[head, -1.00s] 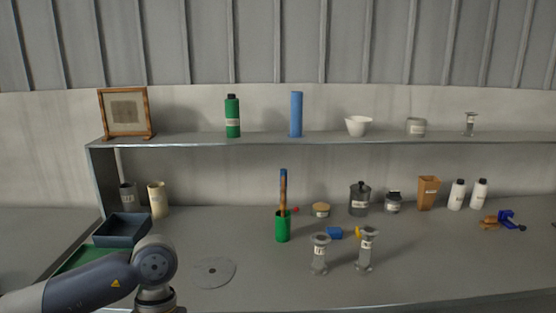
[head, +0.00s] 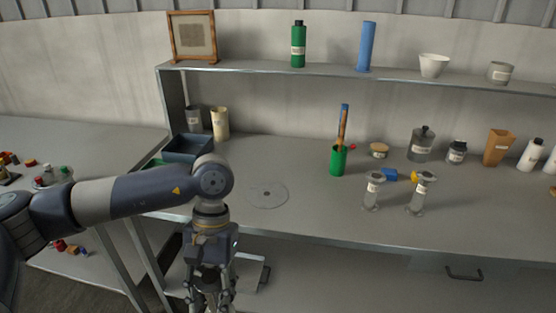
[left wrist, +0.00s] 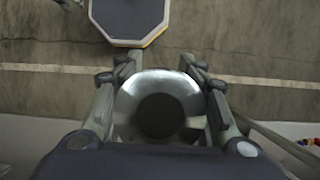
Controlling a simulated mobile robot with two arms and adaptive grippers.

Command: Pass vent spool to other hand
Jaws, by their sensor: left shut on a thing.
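My left gripper (head: 212,290) hangs pointing down in front of the bench, at the lower edge of the head view. In the left wrist view my left gripper (left wrist: 160,72) is shut, with its fingers on both sides of a round, shiny metal piece with a dark round centre, which I take as the vent spool (left wrist: 128,105). The wrist view looks onto its round end; its length is hidden. In the head view it cannot be made out clearly. Two similar grey flanged spools with labels, a left one (head: 372,191) and a right one (head: 421,195), stand upright on the bench. My right gripper is not in view.
The bench (head: 310,215) has its front edge just behind my left gripper. A flat grey disc (head: 268,194), a dark blue tray (head: 190,148) and a green cup (head: 338,161) are on it. A shelf (head: 260,69) runs above. Floor shows below the gripper.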

